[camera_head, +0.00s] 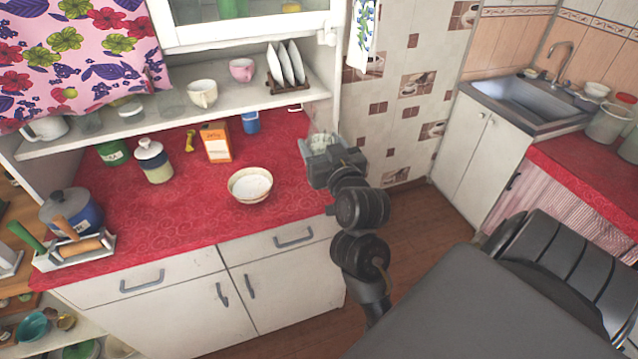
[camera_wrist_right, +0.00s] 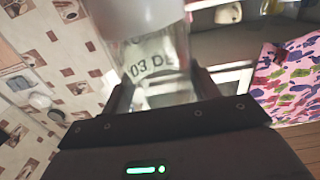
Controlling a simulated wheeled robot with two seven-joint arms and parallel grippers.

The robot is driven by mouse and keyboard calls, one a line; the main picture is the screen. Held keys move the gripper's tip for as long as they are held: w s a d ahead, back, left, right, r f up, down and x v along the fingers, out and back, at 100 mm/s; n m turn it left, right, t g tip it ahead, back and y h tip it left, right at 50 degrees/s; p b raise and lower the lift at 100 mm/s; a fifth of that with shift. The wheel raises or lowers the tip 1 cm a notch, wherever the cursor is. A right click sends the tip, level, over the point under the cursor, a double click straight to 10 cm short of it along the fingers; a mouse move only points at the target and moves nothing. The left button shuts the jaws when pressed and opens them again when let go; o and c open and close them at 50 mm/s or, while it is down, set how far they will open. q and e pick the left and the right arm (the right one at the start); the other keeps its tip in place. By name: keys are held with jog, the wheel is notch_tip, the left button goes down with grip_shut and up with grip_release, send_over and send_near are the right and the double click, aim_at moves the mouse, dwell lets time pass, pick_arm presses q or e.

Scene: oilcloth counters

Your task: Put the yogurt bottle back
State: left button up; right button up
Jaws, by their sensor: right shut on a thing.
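My right gripper (camera_head: 324,158) is at the right end of the red counter (camera_head: 110,220). It is shut on the yogurt bottle (camera_wrist_right: 155,50), a clear, whitish bottle with dark lettering. The bottle lies between both fingers in the right wrist view, where the gripper (camera_wrist_right: 160,95) fills the lower part. In the head view only a small pale part of the bottle (camera_head: 321,141) shows beyond the gripper. I cannot tell whether its base touches the counter. My left gripper is not in view.
A bowl (camera_head: 250,186) stands left of the gripper. An orange carton (camera_head: 216,143), a blue cup (camera_head: 250,122) and a lidded jar (camera_head: 153,161) stand further back. A shelf (camera_head: 240,97) with cups and a plate rack (camera_head: 287,68) overhangs the counter. The front middle is clear.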

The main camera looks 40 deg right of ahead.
jog(key=shift+w+d+f, duration=0.1)
jog(key=shift+w+d+f+b, duration=0.3)
jog(key=shift+w+d, duration=0.15)
jog(key=shift+w, duration=0.15)
jog(key=shift+w+d+f+b, duration=0.3)
jog(key=shift+w+d, duration=0.1)
jog(key=shift+w, duration=0.15)
jog(key=w+d+f+p, duration=0.2)
jog(key=w+d+f, duration=0.1)
jog(key=w+f, duration=0.1)
jog(key=w+d+f+p, duration=0.1)
jog(key=w+d+f, duration=0.2)
jog(key=f, duration=0.4)
jog(key=shift+w+d+f+p, duration=0.3)
jog(key=shift+w+p, duration=0.1)
jog(key=shift+w, duration=0.4)
jog(key=shift+f, duration=0.1)
jog(key=o, duration=1.4)
jog(key=shift+o, duration=0.2)
jog(key=shift+s, duration=0.1)
